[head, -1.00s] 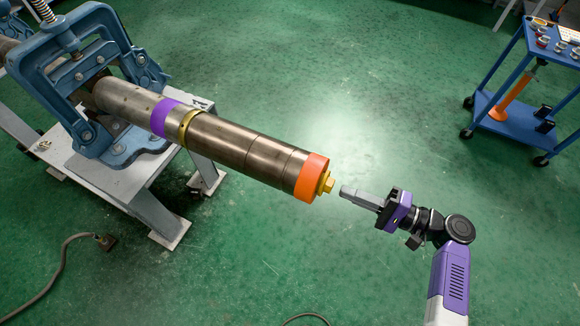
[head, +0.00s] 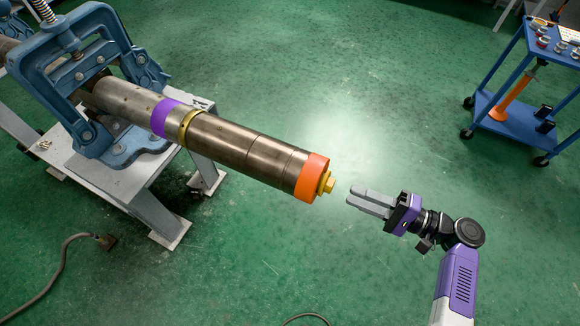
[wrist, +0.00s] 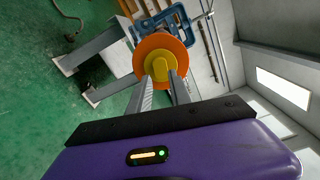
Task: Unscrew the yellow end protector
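The yellow end protector (head: 327,184) sits in the free end of the steel pipe (head: 235,145), inside an orange band (head: 312,178). It has a small square knob facing my gripper. My gripper (head: 350,197) is open and empty, a short gap to the right of the knob. In the wrist view the yellow protector (wrist: 160,68) and the orange band (wrist: 150,46) show straight ahead, between and beyond the two fingers (wrist: 160,92). The fingers are apart and nothing is between them.
A blue pipe vise (head: 85,75) on a grey stand (head: 150,205) holds the pipe at the left. A blue cart (head: 505,115) with small parts stands at the upper right. A cable (head: 60,270) lies on the green floor. The space around my gripper is clear.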

